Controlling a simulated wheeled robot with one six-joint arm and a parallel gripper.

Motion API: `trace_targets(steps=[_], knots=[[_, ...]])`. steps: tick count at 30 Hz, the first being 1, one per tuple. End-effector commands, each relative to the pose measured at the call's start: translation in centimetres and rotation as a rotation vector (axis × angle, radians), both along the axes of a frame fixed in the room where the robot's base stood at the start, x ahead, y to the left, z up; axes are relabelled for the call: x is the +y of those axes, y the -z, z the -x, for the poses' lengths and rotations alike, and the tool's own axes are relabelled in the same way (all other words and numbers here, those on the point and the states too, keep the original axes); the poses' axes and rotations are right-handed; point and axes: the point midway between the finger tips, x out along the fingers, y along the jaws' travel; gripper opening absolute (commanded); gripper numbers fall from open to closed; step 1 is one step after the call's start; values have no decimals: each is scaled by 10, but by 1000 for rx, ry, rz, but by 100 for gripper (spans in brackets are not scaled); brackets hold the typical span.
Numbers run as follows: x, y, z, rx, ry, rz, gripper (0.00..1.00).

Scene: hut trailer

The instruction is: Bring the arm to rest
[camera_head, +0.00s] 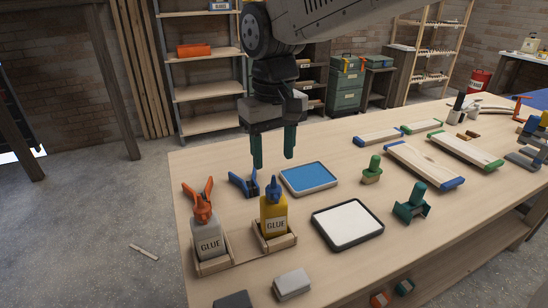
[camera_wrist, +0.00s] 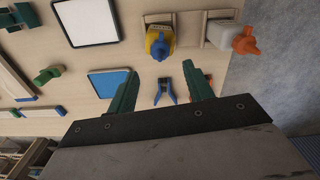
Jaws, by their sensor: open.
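My gripper (camera_head: 273,147) hangs from the arm above the back left part of the wooden workbench (camera_head: 340,256). Its two green fingers are apart and nothing is between them. In the wrist view the gripper (camera_wrist: 160,92) is also open and empty, with a blue clamp (camera_wrist: 166,82) showing beyond the fingers. In the head view the blue clamp (camera_head: 244,184) lies on the bench below the gripper, with a blue pad (camera_head: 308,178) to its right. The gripper is clear of the bench top.
A yellow glue bottle (camera_head: 273,213) and a grey glue bottle (camera_head: 207,240) stand in wooden holders. An orange clamp (camera_head: 198,194) is behind the grey bottle. A white pad (camera_head: 347,222), stamps and boards lie to the right. Open floor (camera_head: 100,225) lies left of the bench.

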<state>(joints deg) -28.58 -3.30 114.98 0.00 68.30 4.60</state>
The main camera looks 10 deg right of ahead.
Motion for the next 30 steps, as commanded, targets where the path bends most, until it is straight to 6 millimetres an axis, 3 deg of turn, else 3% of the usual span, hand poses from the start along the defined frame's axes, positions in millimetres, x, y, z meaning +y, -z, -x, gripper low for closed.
trace_targets(steps=[6,10,14,21,25,30], knots=[[0,0,0,1,-5,0,51],[-10,15,16,38,-18,20,51],[-49,18,50,52,15,26,51],[-139,24,126,21,171,10,51],[-174,31,164,-17,271,-2,51],[-198,34,191,-77,373,-15,51]])
